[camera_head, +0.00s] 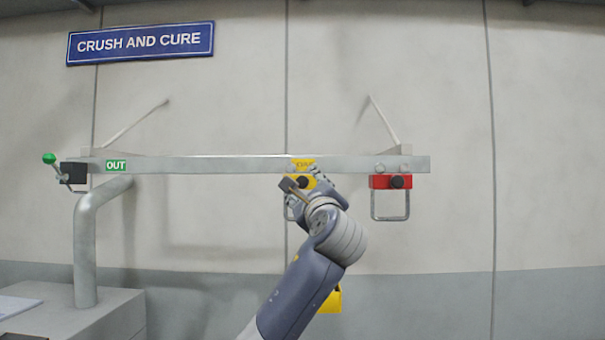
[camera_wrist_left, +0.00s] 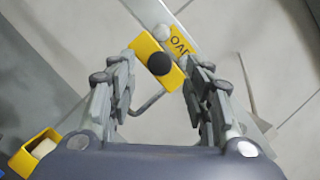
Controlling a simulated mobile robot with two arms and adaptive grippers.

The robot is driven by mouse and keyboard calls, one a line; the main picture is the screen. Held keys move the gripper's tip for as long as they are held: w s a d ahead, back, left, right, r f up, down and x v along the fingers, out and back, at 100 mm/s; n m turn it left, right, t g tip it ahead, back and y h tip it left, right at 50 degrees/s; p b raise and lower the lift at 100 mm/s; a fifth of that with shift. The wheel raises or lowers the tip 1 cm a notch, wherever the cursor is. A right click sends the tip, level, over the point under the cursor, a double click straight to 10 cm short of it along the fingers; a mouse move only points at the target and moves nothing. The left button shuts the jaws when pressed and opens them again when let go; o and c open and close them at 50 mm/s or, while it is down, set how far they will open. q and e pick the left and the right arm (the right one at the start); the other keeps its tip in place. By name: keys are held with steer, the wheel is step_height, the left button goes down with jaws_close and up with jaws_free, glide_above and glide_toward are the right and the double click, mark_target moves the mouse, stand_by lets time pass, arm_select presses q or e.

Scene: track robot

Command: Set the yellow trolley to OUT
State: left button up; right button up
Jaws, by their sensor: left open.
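The yellow trolley (camera_head: 320,183) hangs on the grey overhead rail (camera_head: 220,165), right of its middle, below a yellow label (camera_head: 303,163). My left gripper covers much of it in the head view. The green OUT label (camera_head: 116,166) is near the rail's left end. My left gripper (camera_head: 302,189) is open at the trolley. In the left wrist view the trolley (camera_wrist_left: 143,46) with its black knob (camera_wrist_left: 160,63) lies between and just beyond the spread fingers. I cannot tell whether they touch it. My right gripper is not in view.
A red trolley (camera_head: 379,182) with a wire loop hangs near the rail's right end. A green-knobbed lever (camera_head: 50,158) is at the left end, near a bent pipe (camera_head: 88,240). A yellow box (camera_head: 331,301) shows below. The rail between OUT and the yellow trolley looks clear.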

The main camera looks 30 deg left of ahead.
mark_target(303, 183)
arm_select(q)
steer(key=p+x, duration=0.2)
steer(key=x, duration=0.2)
steer(key=shift+a+r, duration=0.15)
steer(key=shift+a, duration=0.05)
steer(key=shift+w+a+p, duration=0.3)
steer(key=shift+w, duration=0.2)
jaws_close()
